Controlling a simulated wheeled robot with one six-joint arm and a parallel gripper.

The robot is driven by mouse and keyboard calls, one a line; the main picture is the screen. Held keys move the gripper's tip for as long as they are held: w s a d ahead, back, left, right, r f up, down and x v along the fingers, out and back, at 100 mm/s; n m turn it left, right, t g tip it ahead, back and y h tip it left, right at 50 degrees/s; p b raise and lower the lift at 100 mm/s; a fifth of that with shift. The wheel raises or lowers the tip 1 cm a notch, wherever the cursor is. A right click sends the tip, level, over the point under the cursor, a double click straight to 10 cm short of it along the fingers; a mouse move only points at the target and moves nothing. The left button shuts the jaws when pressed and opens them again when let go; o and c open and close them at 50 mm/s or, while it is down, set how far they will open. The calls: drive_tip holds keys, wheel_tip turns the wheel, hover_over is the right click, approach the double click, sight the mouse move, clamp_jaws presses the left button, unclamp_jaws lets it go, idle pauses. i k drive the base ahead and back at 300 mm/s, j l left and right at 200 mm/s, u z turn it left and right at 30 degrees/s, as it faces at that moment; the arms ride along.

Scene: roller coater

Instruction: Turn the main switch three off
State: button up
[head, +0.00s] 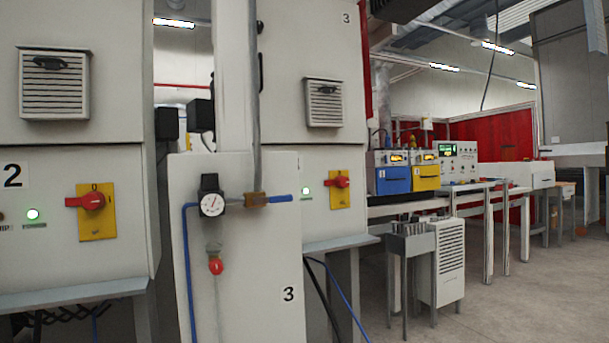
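Main switch three is a red rotary knob (338,181) on a yellow plate (340,200). It is on the front of the grey cabinet marked 3 (310,50), right of the picture's middle. Its handle looks roughly horizontal, but it is small and its markings cannot be read. A green lamp (306,191) is lit left of it. My gripper is not in view.
A grey panel (240,270) marked 3, with a gauge (212,204), a blue-handled valve (280,199) and a red knob (215,266), stands left of the switch. Cabinet 2 has a similar red switch (92,201). A ledge (340,243) juts below switch three. Floor (510,310) is clear at right.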

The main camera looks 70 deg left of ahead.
sight(340, 181)
drive_tip(key=u, duration=1.65)
